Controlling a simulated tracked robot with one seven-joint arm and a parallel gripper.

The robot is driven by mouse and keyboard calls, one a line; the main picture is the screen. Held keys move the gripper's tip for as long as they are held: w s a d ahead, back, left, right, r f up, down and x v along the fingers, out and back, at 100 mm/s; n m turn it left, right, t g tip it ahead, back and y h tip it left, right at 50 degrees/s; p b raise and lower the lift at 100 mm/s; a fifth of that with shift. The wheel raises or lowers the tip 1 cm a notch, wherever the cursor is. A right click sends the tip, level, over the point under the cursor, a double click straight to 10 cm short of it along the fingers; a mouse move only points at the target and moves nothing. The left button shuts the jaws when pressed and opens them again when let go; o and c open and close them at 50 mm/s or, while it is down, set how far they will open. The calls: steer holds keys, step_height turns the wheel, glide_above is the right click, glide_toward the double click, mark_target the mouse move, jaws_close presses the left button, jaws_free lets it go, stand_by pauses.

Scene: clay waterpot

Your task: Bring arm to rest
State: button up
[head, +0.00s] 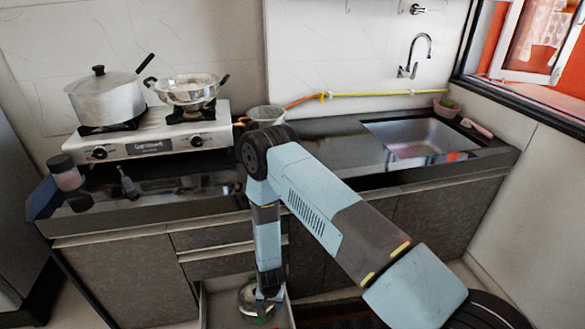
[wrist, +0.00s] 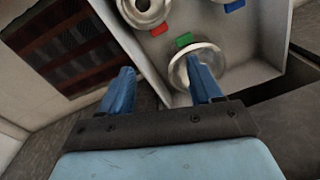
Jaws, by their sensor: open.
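My arm bends over the counter's front edge, and its lower part hangs straight down at an open drawer (head: 210,303) in the head view. My gripper (wrist: 161,82) is open in the wrist view, its two blue fingers apart with nothing seen held between them. The right finger overlaps a round steel vessel (wrist: 180,72) in the drawer; I cannot tell whether they touch. The vessel also shows beside the arm's end in the head view (head: 246,302). There the fingertips are hard to make out.
A second round vessel (wrist: 147,12) and small green (wrist: 184,39), red (wrist: 160,29) and blue (wrist: 235,5) pieces are in the drawer. A dark striped mat (wrist: 65,45) lies on the floor. The counter holds a stove (head: 150,138) with a pot (head: 105,100) and pan (head: 188,90), and a sink (head: 420,135).

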steer(key=w+d+r+t+y, duration=0.1)
steer(key=w+r, duration=0.5)
steer(key=r, duration=0.7)
steer(key=w+d+r, duration=0.1)
steer(key=w+r, duration=0.5)
steer(key=r, duration=0.6)
steer(key=d+r+t, duration=0.1)
steer(key=d+r, duration=0.4)
steer(key=r, duration=0.6)
steer(key=d+r, duration=0.4)
steer(key=r, duration=0.8)
steer(key=s+d+r+t, duration=0.1)
steer(key=s+d+r, duration=0.25)
steer(key=r, duration=0.25)
steer(key=s+d+r+n, duration=0.1)
steer(key=s+d+r, duration=0.25)
steer(key=r, duration=0.25)
steer(key=s+d+r+t, duration=0.1)
steer(key=s+d+r, duration=0.1)
steer(key=d+r, duration=0.35)
steer(key=s+d+r, duration=0.4)
steer(key=s, duration=0.5)
steer(key=s+d+r+t+h, duration=0.1)
steer(key=s+d+r, duration=0.3)
steer(key=s, duration=0.6)
steer(key=shift+d+r+h, duration=0.25)
steer(key=shift+r+h, duration=0.05)
steer(key=shift+r, duration=0.3)
steer(key=shift+c, duration=0.3)
